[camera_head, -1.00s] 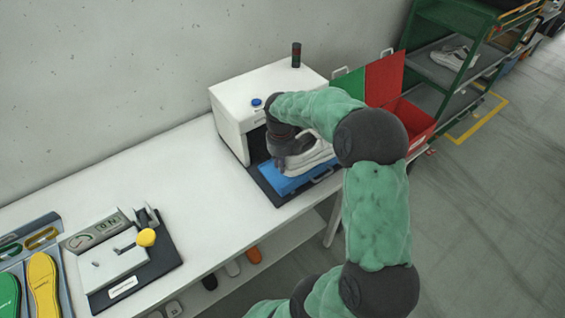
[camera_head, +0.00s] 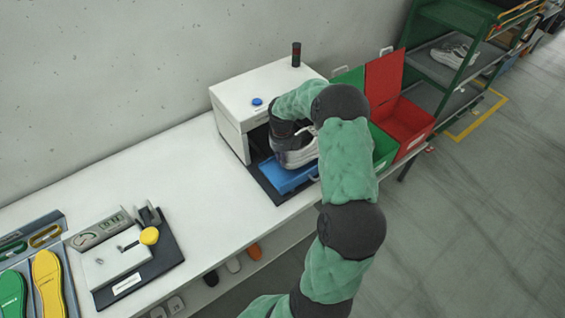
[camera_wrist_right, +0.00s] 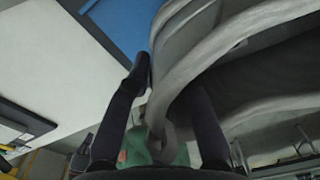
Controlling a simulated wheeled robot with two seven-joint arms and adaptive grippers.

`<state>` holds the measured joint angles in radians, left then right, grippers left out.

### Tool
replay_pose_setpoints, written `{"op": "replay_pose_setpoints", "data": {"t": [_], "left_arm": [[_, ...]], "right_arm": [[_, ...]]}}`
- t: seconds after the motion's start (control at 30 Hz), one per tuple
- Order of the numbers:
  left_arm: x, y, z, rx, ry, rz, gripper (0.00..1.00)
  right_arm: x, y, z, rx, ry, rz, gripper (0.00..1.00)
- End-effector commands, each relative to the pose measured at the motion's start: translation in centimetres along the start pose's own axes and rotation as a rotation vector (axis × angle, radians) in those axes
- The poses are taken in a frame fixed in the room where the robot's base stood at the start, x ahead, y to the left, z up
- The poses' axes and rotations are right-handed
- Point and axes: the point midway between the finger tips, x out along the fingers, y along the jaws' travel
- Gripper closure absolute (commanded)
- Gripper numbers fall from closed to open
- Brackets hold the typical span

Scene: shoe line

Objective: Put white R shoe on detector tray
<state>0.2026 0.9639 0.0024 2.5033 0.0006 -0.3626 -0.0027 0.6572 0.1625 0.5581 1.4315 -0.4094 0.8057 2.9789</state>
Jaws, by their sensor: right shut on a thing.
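The white shoe (camera_head: 298,158) hangs in my right gripper (camera_head: 283,147) at the front of the white detector box (camera_head: 232,130). The blue detector tray (camera_head: 284,183) lies under and just in front of the shoe; I cannot tell whether they touch. In the right wrist view the shoe (camera_wrist_right: 255,30) fills the upper right as a grey-white edge. The right fingers (camera_wrist_right: 170,95) are shut on its rim, and the blue tray (camera_wrist_right: 118,22) shows beyond. The arm and wrist hide part of the shoe. My left gripper is not in view.
A green bin (camera_head: 384,148) and a red bin (camera_head: 410,125) stand right of the detector. A green rack (camera_head: 455,20) holds another white shoe (camera_head: 452,54). A gauge fixture (camera_head: 120,262) sits at the left. The table's middle (camera_head: 165,175) is clear.

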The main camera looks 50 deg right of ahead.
Motion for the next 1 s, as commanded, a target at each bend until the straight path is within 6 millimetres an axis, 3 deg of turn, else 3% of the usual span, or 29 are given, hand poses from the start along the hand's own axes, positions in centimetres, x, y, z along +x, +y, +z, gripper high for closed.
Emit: {"op": "replay_pose_setpoints", "data": {"t": [0.33,0.73,0.77,0.83,1.0], "left_arm": [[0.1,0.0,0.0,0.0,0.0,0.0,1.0],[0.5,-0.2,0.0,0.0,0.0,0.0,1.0],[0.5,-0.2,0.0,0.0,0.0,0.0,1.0],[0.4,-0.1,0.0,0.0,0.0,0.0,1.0],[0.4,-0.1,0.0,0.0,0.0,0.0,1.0]], "right_arm": [[3.4,-0.3,0.5,0.001,-0.002,0.0,1.0],[3.9,-0.3,0.5,0.001,-0.003,-0.001,1.0],[3.9,-0.2,0.4,0.001,-0.001,0.0,0.73],[3.9,-0.2,0.4,0.001,-0.001,0.0,0.54],[3.8,-0.3,0.4,0.001,-0.001,0.0,0.54]]}}
